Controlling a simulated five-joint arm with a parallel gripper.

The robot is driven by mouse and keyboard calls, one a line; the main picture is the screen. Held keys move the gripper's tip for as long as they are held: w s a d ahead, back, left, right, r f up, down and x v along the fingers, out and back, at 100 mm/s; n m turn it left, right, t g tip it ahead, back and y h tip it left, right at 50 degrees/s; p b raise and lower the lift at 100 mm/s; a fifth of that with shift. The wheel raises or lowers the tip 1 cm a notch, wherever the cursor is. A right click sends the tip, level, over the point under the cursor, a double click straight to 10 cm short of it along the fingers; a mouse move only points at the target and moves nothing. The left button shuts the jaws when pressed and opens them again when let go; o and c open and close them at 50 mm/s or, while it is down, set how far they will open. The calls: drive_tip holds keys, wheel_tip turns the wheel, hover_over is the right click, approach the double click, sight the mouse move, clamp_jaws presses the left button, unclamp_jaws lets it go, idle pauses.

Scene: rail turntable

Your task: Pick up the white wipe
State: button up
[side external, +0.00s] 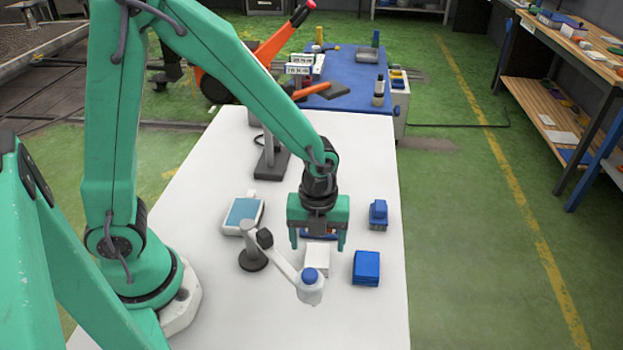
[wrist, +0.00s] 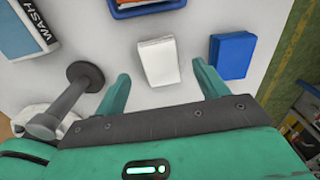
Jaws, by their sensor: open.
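The white wipe (side external: 317,257) is a pale, block-like folded piece lying on the white table. In the wrist view the wipe (wrist: 159,62) lies ahead of the fingers, between their lines and apart from both. My green gripper (side external: 318,240) is open and empty above the table, just behind the wipe in the side view. In the wrist view my gripper (wrist: 160,85) shows its two fingers spread wide. In the side view a white lamp-like head with a blue cap partly overlaps the wipe's near edge.
A blue block-like stack (side external: 366,268) lies right of the wipe. A blue tray (wrist: 145,8) lies beyond it. A jointed stand (side external: 253,259) with a blue-capped head (side external: 310,287) reaches close by on the left. A tablet-like device (side external: 243,216) and blue object (side external: 378,214) lie farther back.

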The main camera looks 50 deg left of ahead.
sight(317, 254)
drive_tip(key=shift+f, duration=1.8)
drive_tip(key=c, duration=1)
drive_tip(key=shift+r, duration=0.15)
drive_tip(key=shift+c, duration=0.2)
wheel_tip(317, 254, up, 10)
